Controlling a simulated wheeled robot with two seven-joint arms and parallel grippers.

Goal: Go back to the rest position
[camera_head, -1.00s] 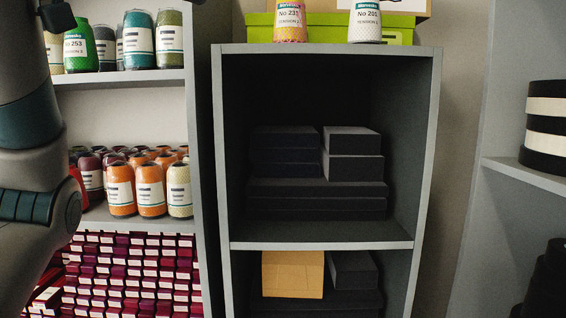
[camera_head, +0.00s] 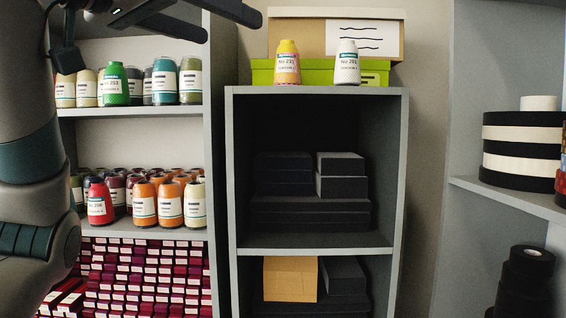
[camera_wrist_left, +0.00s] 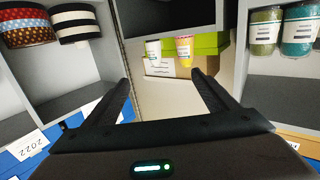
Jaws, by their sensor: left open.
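My left gripper (camera_head: 233,29) is at the top of the head view, its two dark fingers apart, to the left of the cones on the cabinet. In the left wrist view (camera_wrist_left: 160,78) the fingers are spread with nothing held between them. My left arm runs down the left edge of the head view. My right gripper is in neither view.
A yellow cone (camera_head: 287,64) and a white cone (camera_head: 347,65) stand on the grey cabinet (camera_head: 310,92), before a green box (camera_head: 262,72). Cone shelves (camera_head: 140,112) are at left, a shelf with striped rolls (camera_head: 522,146) at right. Dark boxes (camera_head: 310,213) fill the cabinet.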

